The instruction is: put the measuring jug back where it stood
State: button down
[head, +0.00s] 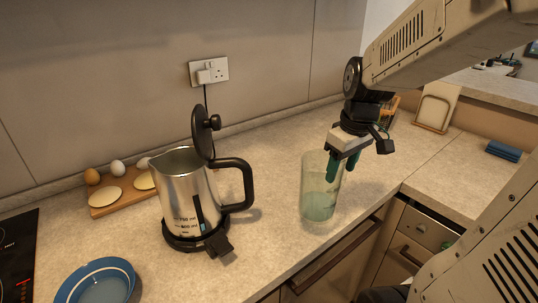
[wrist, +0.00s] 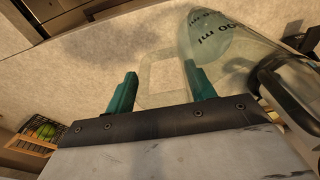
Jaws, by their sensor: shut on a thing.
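The measuring jug (head: 317,190) is a clear, slightly greenish vessel near the counter's front edge, right of the kettle. It looks upright, with a greener tint low down. I cannot tell whether its base touches the counter. In the wrist view the jug (wrist: 222,42) shows dark ml markings, and its clear squarish handle lies between the teal fingers. My gripper (head: 342,166) is at the jug's right side, shut on the handle; its fingers also show in the wrist view (wrist: 160,85).
A steel kettle (head: 182,195) with its lid up stands on a black base to the left. A board (head: 112,205) with eggs, a blue bowl (head: 95,284) and a dark hob (head: 15,250) are further left. A blue sponge-like block (head: 503,150) lies right. Counter behind the jug is clear.

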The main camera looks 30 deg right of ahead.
jog(key=w+d+f, duration=0.2)
jog(key=w, duration=0.5)
jog(key=w+d+f, duration=0.2)
jog(key=w+f, duration=0.1)
jog(key=w, duration=0.4)
jog(key=shift+d, duration=0.35)
jog(key=c, duration=0.5)
grip_release()
jog(key=shift+s+f, duration=0.1)
jog(key=shift+f, duration=0.05)
notch_tip(320, 180, up, 12)
jog(key=s, duration=0.2)
jog(key=s+a+r, duration=0.2)
jog(key=s+a, duration=1)
jog(key=s+a+f, duration=0.1)
jog(key=s, duration=0.3)
jog(key=s+a+f+m, duration=0.1)
jog(key=s+a+f, duration=0.1)
jog(key=s, duration=0.2)
jog(key=s+a+f+m, duration=0.1)
jog(key=s+a, duration=0.1)
jog(key=s, duration=0.2)
jog(key=shift+s+a+f, duration=0.2)
jog(key=shift+s+a, duration=0.05)
jog(key=shift+s, duration=0.15)
